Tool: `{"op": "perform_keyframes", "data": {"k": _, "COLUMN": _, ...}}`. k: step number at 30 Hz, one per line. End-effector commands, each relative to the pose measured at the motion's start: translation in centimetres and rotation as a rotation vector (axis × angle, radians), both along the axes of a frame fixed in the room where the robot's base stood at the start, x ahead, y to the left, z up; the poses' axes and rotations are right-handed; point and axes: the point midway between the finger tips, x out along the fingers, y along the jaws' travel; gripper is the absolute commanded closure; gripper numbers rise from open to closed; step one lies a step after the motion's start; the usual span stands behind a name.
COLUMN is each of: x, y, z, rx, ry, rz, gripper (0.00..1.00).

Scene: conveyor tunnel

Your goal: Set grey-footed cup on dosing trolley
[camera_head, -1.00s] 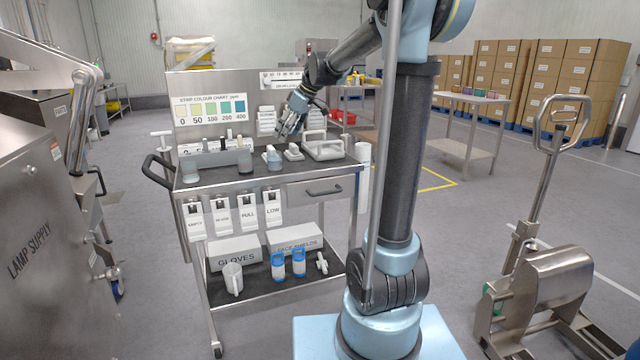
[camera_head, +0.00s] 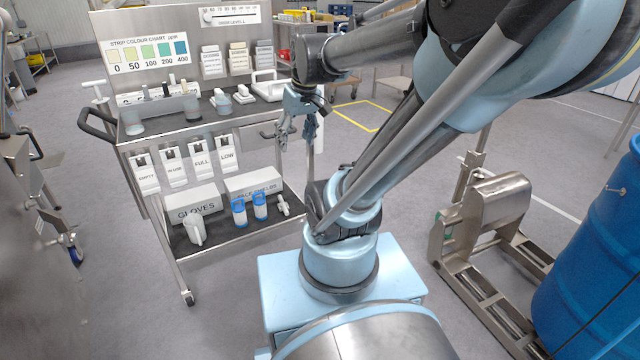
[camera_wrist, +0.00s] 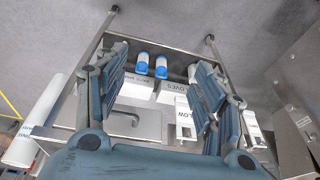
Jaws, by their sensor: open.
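The dosing trolley (camera_head: 165,136) stands at left with a dark top shelf. Small clear cups stand on it: one at the front left corner (camera_head: 133,123), one at the rack's right end (camera_head: 192,109) and one with a greyish lower part (camera_head: 222,103) further right. The last looks like the grey-footed cup, but the foot is too small to be sure. My gripper (camera_head: 290,132) is open and empty, in front of the trolley's right part, apart from the cups. In the wrist view its spread fingers (camera_wrist: 163,70) hang over the trolley's front, with no cup between them.
The lower shelf holds a GLOVES box (camera_head: 195,202) and blue-and-white containers (camera_head: 240,210). A steel lifting truck (camera_head: 490,215) and blue drum (camera_head: 600,255) stand at right.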

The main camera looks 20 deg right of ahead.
Motion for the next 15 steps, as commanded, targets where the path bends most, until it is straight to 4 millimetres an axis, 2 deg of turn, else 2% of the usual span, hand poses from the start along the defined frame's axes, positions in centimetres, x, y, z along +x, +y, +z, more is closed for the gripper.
{"op": "perform_keyframes", "data": {"k": 1, "x": -1.7, "y": -0.7, "z": -1.4, "rx": -0.008, "ry": 0.009, "rz": -0.041, "gripper": 0.37}}
{"op": "perform_keyframes", "data": {"k": 6, "x": -6.2, "y": -2.7, "z": -5.4, "rx": -0.038, "ry": 0.031, "rz": -0.179, "gripper": 0.37}}
{"op": "perform_keyframes", "data": {"k": 10, "x": -8.6, "y": -3.7, "z": -7.9, "rx": -0.055, "ry": 0.043, "rz": -0.262, "gripper": 0.37}}
{"op": "perform_keyframes", "data": {"k": 15, "x": -10.1, "y": -4.7, "z": -9.6, "rx": -0.067, "ry": 0.050, "rz": -0.320, "gripper": 0.37}}
